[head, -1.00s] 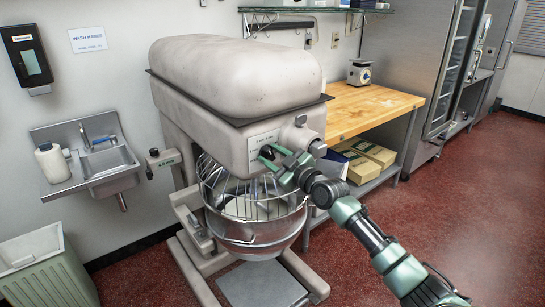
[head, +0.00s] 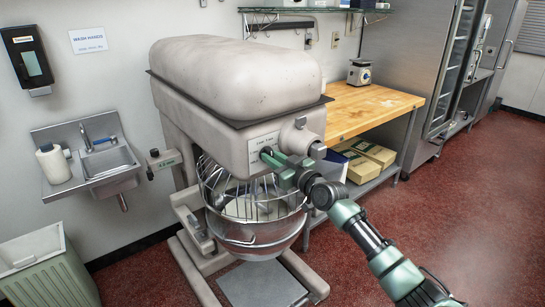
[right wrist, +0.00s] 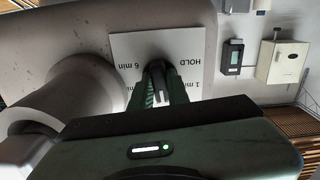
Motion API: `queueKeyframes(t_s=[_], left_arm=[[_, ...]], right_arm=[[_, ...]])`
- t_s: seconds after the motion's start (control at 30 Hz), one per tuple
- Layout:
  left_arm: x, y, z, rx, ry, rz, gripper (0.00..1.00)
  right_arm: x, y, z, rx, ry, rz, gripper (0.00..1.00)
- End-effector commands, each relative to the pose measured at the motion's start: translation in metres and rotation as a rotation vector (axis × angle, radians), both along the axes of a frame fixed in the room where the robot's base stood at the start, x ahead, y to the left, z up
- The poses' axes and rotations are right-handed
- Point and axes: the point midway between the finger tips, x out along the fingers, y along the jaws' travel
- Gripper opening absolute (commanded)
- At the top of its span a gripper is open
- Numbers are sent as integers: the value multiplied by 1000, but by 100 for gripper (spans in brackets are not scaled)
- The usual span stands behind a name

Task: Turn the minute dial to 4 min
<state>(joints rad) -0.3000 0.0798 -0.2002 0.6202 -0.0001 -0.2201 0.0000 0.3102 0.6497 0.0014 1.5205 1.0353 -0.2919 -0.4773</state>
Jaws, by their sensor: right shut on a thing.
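The grey mixer (head: 235,78) has a white label plate (head: 264,141) on the front of its head. In the right wrist view the plate (right wrist: 195,45) reads "HOLD", "6 min" and a partly hidden "1 min". The minute dial (right wrist: 157,68) is a small dark knob in front of the plate, mostly hidden between my fingers; its pointer mark cannot be read. My right gripper (head: 270,158) is shut on it, and its green fingers also show in the right wrist view (right wrist: 158,88). My left gripper is not in view.
A grey round boss (head: 317,150) sticks out right beside my gripper. Below are the wire guard and steel bowl (head: 255,230). A wooden table (head: 370,108) with a scale (head: 360,72) stands behind. The red floor at right is clear.

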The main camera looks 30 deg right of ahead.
Motion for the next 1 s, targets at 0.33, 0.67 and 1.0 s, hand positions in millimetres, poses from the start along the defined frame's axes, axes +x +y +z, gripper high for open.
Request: queueKeyframes(t_s=[0.33,0.67,1.0], left_arm=[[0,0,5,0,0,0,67],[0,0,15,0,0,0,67],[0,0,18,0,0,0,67]], right_arm=[[0,0,-1,176,16,0,0],[0,1,0,461,38,0,0],[0,1,0,540,44,0,0]])
